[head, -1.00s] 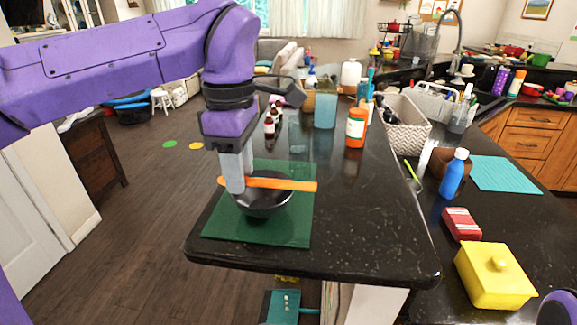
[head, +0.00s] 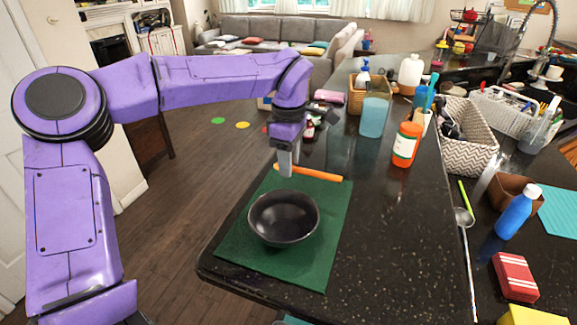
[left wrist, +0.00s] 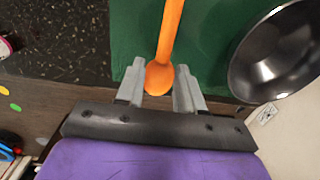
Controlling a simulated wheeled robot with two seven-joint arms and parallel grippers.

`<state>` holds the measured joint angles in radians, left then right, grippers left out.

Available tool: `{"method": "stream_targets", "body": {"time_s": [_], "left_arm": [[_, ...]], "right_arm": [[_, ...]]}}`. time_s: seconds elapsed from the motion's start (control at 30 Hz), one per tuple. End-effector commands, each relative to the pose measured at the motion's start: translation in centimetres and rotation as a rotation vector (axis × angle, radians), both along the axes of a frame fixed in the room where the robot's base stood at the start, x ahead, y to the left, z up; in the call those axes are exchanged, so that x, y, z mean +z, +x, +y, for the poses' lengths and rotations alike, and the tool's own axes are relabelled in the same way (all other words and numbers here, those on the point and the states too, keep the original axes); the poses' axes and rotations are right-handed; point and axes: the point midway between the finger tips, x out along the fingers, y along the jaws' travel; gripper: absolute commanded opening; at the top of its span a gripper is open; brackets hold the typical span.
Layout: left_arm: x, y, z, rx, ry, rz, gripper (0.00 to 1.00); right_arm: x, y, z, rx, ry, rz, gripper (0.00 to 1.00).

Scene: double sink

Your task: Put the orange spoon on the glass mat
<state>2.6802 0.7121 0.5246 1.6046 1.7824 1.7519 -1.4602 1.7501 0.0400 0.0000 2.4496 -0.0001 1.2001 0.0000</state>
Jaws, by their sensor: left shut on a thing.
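The orange spoon (head: 322,174) is held in my left gripper (head: 286,172) at the far edge of the green mat (head: 332,218) on the dark counter. The spoon points right from the gripper in the head view. In the left wrist view, one rounded end of the spoon (left wrist: 160,79) sits between the two fingers (left wrist: 159,88), and its length runs over the green mat (left wrist: 130,45). I cannot tell whether it touches the mat. A black bowl (head: 284,218) stands on the mat, apart from the spoon; it also shows in the wrist view (left wrist: 280,52). My right gripper is out of view.
An orange bottle (head: 406,145) and a blue container (head: 373,117) stand beyond the mat to the right. A patterned basket (head: 470,150), a blue bottle (head: 517,212) and a red box (head: 515,275) are farther right. The counter right of the mat is clear.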

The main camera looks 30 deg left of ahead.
Motion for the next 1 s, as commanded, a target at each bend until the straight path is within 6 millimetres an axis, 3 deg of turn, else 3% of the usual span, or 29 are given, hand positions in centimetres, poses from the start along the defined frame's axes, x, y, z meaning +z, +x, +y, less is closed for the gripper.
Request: {"method": "stream_targets", "body": {"time_s": [0.17,0.33,0.73,0.77,0.8,0.83,1.0], "left_arm": [[-1.7,1.2,1.0,0.001,0.0,0.002,0.08],[-4.6,1.1,1.0,0.0,-0.001,0.001,0.08],[-5.2,1.1,1.0,0.001,-0.002,-0.001,0.08],[-5.2,1.1,1.0,0.001,-0.001,-0.001,0.44],[-5.2,1.1,1.0,0.001,0.0,-0.002,0.57],[-5.2,1.1,1.0,0.001,-0.001,-0.001,0.63],[-5.2,1.1,1.0,0.001,-0.001,-0.001,0.63]], "right_arm": [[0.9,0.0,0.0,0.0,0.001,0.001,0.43],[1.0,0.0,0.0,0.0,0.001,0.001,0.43],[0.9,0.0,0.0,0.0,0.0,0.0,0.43],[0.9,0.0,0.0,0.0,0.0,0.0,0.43],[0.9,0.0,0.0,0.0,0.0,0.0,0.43],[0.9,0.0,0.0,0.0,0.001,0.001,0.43],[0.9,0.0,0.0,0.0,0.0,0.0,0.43]]}}
